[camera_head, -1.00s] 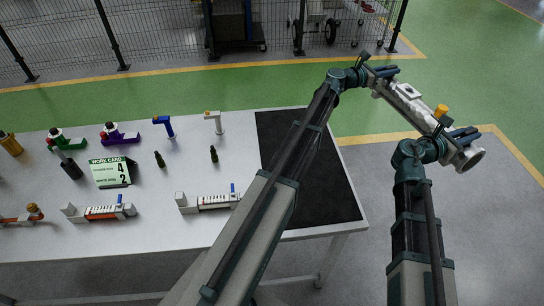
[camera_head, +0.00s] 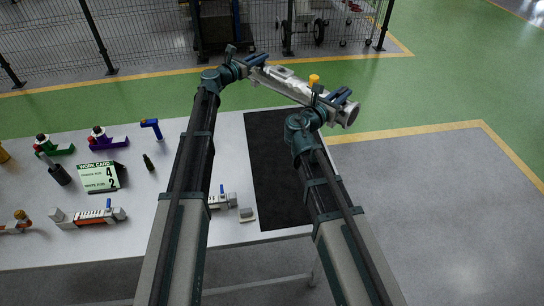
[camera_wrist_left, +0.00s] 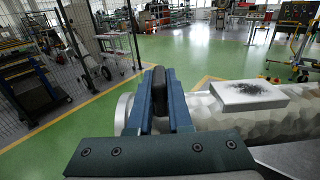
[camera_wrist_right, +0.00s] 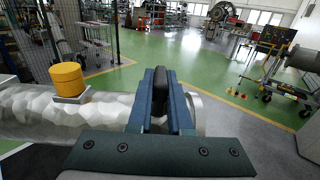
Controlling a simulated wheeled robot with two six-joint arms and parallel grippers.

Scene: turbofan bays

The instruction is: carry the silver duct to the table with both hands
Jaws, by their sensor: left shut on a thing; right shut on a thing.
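The silver duct (camera_head: 289,84) is held up between my two grippers, level with or above the table's far edge. It has a square pad and a yellow cap (camera_head: 314,79) on top. My left gripper (camera_head: 256,62) is shut on its left end; in the left wrist view the duct (camera_wrist_left: 275,120) runs off to the right. My right gripper (camera_head: 338,98) is shut on its right end; in the right wrist view the duct (camera_wrist_right: 60,112) runs off to the left. The table (camera_head: 140,205) lies below, with a black mat (camera_head: 275,175) at its right end.
The mat looks bare between my arms. Open floor (camera_head: 430,200) lies to the right; a mesh fence (camera_head: 140,40) stands behind.

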